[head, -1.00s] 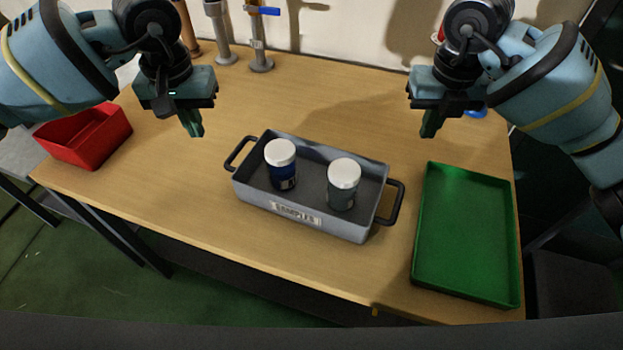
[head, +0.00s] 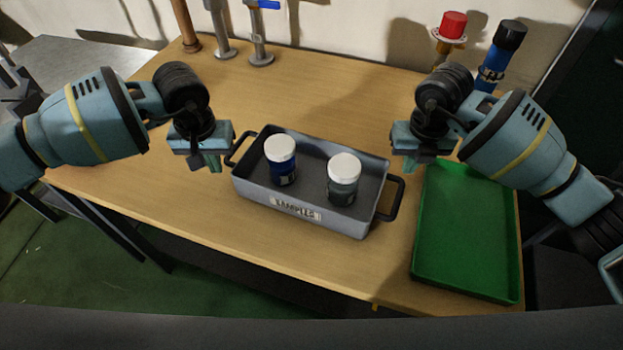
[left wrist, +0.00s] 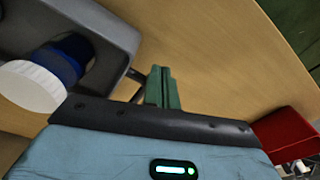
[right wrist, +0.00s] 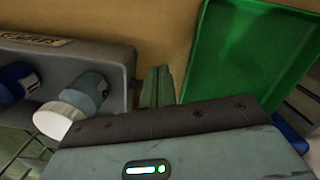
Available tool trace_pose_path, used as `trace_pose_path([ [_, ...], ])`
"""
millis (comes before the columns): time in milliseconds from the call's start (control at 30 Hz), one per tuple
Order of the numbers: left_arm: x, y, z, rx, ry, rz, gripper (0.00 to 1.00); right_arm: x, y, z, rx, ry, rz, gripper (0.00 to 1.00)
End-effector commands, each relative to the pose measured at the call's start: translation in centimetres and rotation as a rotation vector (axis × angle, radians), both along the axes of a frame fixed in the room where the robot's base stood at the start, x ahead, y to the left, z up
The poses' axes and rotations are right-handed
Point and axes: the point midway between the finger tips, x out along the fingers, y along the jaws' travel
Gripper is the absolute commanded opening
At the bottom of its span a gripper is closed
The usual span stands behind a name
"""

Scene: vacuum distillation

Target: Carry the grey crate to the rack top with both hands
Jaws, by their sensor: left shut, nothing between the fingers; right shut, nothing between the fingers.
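The grey crate (head: 300,215) sits on the wooden table in the head view, with a black handle at each end and a label on its front. Two white-capped jars stand in it, a blue one (head: 281,165) and a grey-green one (head: 343,183). My left gripper (head: 213,165) is shut and empty, just beside the left handle (head: 240,150). My right gripper (head: 408,165) is shut and empty, above and near the right handle (head: 397,198). Neither visibly grips a handle. The crate also shows in the left wrist view (left wrist: 118,35) and in the right wrist view (right wrist: 105,55).
A green tray (head: 465,240) lies right of the crate, under my right arm. A red bin (left wrist: 284,135) shows in the left wrist view. Metal posts (head: 258,45) stand at the back, with a red-capped item (head: 452,25) and a black-topped blue bottle (head: 500,50) at back right.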

Motion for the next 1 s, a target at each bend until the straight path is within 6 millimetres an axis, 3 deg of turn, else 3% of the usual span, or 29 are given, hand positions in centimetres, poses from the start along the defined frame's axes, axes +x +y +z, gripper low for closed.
trace_pose_path([
  [100,0.1,0.0,-1.4,-0.001,0.001,-0.001,0.0,0.1,0.0,-1.4,-0.001,0.0,0.001,0.0],
  [300,0.1,-1.4,-1.1,-0.001,-0.001,-0.001,0.0,0.1,1.4,-1.1,0.001,-0.002,0.002,0.0],
  [1000,0.1,-2.7,-1.1,-0.001,0.0,-0.001,0.0,0.1,2.7,-1.1,0.001,-0.001,0.001,0.0],
])
